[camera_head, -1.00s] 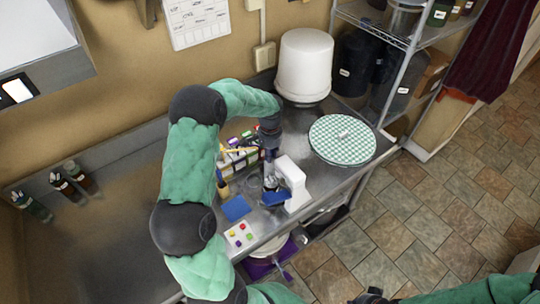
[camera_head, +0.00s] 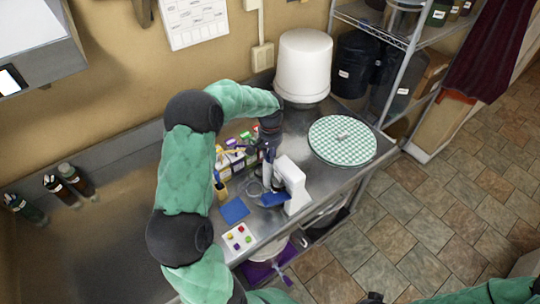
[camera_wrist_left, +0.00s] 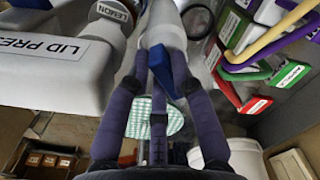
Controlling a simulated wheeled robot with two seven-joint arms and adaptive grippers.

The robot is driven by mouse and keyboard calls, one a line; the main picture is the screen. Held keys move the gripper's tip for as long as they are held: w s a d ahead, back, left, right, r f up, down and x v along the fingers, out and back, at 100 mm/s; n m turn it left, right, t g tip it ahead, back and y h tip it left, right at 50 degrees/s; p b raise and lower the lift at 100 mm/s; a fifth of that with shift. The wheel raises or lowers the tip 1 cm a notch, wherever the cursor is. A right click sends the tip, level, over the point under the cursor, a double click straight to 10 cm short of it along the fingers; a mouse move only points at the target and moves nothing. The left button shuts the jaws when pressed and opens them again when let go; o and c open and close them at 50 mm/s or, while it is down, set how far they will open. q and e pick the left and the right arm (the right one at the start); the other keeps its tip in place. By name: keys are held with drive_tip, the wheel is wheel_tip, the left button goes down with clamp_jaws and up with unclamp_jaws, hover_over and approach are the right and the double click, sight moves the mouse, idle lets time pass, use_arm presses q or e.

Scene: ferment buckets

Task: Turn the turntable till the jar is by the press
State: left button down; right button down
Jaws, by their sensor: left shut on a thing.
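The white lid press (camera_head: 293,184) stands on the steel bench; its labelled body (camera_wrist_left: 60,75) fills the left of the left wrist view. My left gripper (camera_head: 268,158) points down just behind the press. In the left wrist view, its dark fingers (camera_wrist_left: 160,65) are shut around a blue piece (camera_wrist_left: 164,75), possibly a handle; the fingers hide part of it. A blue piece (camera_head: 273,199) also shows beside the press. A LEMON label (camera_wrist_left: 114,12) shows beyond the press body; I cannot tell whether its holder is the jar. The turntable is not clearly identifiable. My right gripper (camera_head: 370,298) is only partly seen.
A green-and-white checkered disc (camera_head: 342,140) lies right of the press. A white bucket (camera_head: 304,66) stands at the back. Colourful labelled items (camera_head: 235,150) crowd the area behind the press. A blue square (camera_head: 234,210) and a button panel (camera_head: 238,237) lie at the front.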

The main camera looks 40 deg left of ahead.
use_arm(q)
drive_tip(key=shift+f+n, duration=0.1)
drive_tip(key=shift+n, duration=0.6)
drive_tip(key=c, duration=1.1)
unclamp_jaws()
drive_tip(key=shift+o, duration=0.2)
wheel_tip(320, 180, up, 12)
